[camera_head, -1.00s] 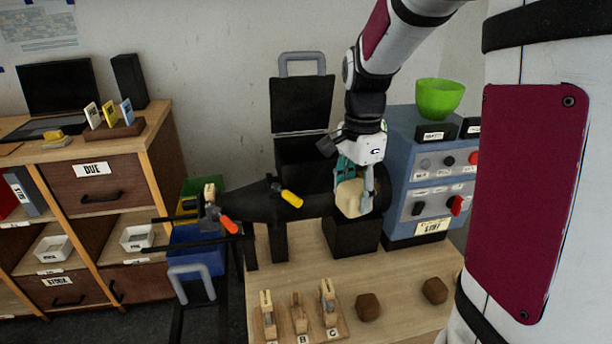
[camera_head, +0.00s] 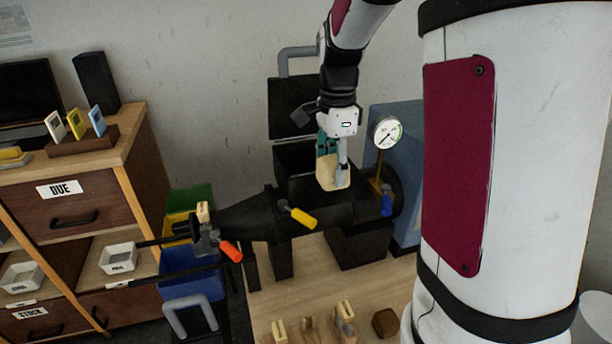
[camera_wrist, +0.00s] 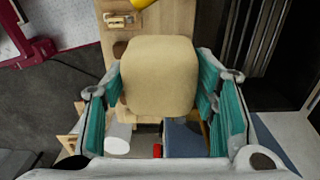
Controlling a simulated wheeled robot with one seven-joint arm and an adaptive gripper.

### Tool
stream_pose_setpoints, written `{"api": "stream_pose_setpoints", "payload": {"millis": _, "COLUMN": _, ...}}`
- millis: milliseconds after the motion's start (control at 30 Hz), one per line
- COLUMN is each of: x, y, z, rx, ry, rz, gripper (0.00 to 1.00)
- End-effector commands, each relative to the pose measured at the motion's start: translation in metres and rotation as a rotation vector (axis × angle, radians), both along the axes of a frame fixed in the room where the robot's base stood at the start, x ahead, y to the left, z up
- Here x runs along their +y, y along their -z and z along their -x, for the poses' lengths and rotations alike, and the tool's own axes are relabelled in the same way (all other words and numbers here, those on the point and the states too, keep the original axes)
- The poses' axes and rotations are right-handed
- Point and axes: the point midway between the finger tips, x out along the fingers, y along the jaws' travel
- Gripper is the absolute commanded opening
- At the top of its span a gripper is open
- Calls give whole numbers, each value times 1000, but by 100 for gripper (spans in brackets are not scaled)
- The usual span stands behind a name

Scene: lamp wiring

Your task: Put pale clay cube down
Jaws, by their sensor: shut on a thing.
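My gripper (camera_head: 335,165) is shut on the pale clay cube (camera_head: 332,172), which has rounded edges and a pale yellow colour. In the head view the gripper holds it in front of the dark open box on the black machine (camera_head: 262,212); I cannot tell whether it touches the machine. In the wrist view the pale clay cube (camera_wrist: 160,77) sits between the two teal finger pads and hides much of what lies behind it.
A round gauge (camera_head: 387,133) and yellow (camera_head: 300,217), orange (camera_head: 231,251) and blue handles stick out from the machine. A brown lump (camera_head: 385,322) and wooden pegs stand on the wooden table (camera_head: 300,285). A drawer cabinet (camera_head: 85,195) is at left.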

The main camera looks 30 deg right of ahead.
Motion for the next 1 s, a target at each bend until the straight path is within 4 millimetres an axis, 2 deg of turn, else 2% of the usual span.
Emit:
{"api": "stream_pose_setpoints", "payload": {"millis": 100, "x": -6, "y": 1, "z": -29, "rx": 0, "ry": -1, "rz": 3, "gripper": 5}}
{"api": "stream_pose_setpoints", "payload": {"millis": 500, "x": -24, "y": 0, "z": -115, "rx": -2, "ry": -2, "rz": 2, "gripper": 5}}
{"api": "stream_pose_setpoints", "payload": {"millis": 800, "x": -32, "y": 0, "z": -155, "rx": -3, "ry": -1, "rz": 3, "gripper": 5}}
{"api": "stream_pose_setpoints", "payload": {"millis": 1000, "x": -31, "y": 31, "z": -153, "rx": 2, "ry": -2, "rz": 1, "gripper": 5}}
